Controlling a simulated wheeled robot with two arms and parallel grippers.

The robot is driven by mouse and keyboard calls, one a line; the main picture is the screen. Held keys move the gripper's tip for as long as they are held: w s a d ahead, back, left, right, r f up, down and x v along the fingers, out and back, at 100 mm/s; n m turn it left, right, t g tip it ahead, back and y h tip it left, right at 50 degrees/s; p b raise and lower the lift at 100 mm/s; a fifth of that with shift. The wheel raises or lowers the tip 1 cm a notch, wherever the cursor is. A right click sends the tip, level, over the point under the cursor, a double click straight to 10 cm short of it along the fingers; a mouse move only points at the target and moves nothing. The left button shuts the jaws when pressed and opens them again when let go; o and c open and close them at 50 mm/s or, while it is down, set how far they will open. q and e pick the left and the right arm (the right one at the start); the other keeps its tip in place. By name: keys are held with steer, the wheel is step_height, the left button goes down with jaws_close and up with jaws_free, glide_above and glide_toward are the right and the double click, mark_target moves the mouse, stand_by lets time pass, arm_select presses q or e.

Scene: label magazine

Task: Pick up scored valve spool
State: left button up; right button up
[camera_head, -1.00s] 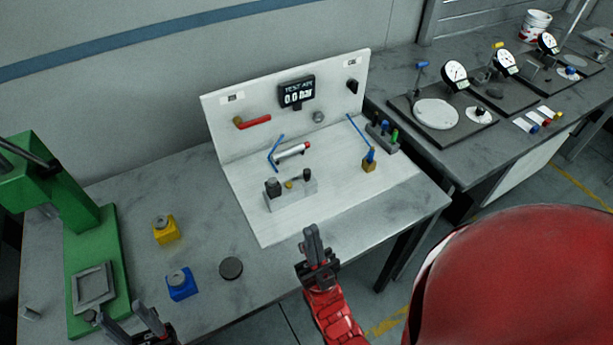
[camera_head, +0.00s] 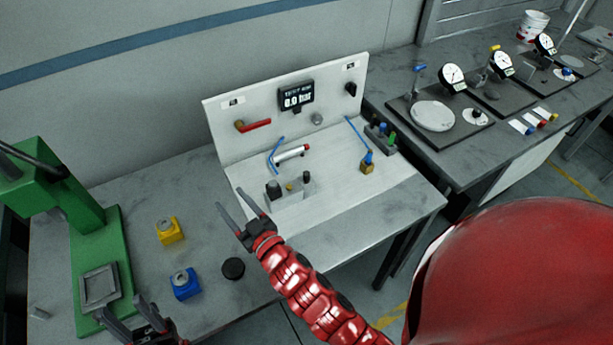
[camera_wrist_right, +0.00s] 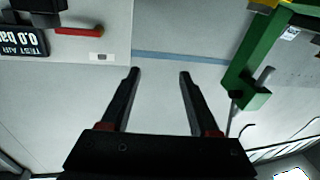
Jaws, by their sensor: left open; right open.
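I cannot tell for certain which piece is the scored valve spool. A small grey metal cylinder (camera_head: 39,312) lies at the bench's left front, beside the green press. A grey valve block (camera_head: 290,192) with dark knobs stands on the white test panel's base. My right gripper (camera_head: 230,197) is open and empty, raised in front of the block's left end. In the right wrist view its two fingers (camera_wrist_right: 159,73) are apart with nothing between them. My left gripper (camera_head: 120,307) is open and empty at the lower left, near the press base.
The green press (camera_head: 112,240) stands at left. A yellow block (camera_head: 170,231), a blue block (camera_head: 185,284) and a dark disc (camera_head: 233,268) sit on the bench (camera_head: 140,190). The white panel (camera_head: 225,125) rises behind. Gauge stands (camera_head: 452,77) occupy the right bench.

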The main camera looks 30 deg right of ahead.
steer(key=d+f+m+g+h+p, duration=0.1)
steer(key=d+m+g+h, duration=0.2)
steer(key=d+m+h, duration=0.35)
steer(key=m+g+h+b, duration=0.4)
steer(key=h, duration=0.1)
glide_toward(306, 174)
steer(key=f, duration=0.1)
steer(key=x, duration=0.2)
steer(key=p+x, duration=0.1)
steer(key=x, duration=0.1)
steer(key=r+x, duration=0.1)
steer(key=x, duration=0.1)
steer(key=shift+w+d+f, duration=0.1)
steer(key=shift+w+d, duration=0.2)
steer(key=shift+p+x, duration=0.5)
steer(key=shift+x, duration=0.35)
steer(key=shift+w+d+f+p, duration=0.15)
steer(key=shift+w+f+p, duration=0.1)
steer(key=shift+w+p, duration=0.15)
steer(key=p+x, duration=0.2)
steer(key=x, duration=0.1)
steer(key=shift+w+d+f, duration=0.1)
steer(key=shift+d+f, duration=0.05)
steer(key=shift+f, duration=0.25)
steer(key=shift+w+d+f, duration=0.1)
steer(key=shift+w+f, duration=0.1)
steer(key=shift+w, duration=0.05)
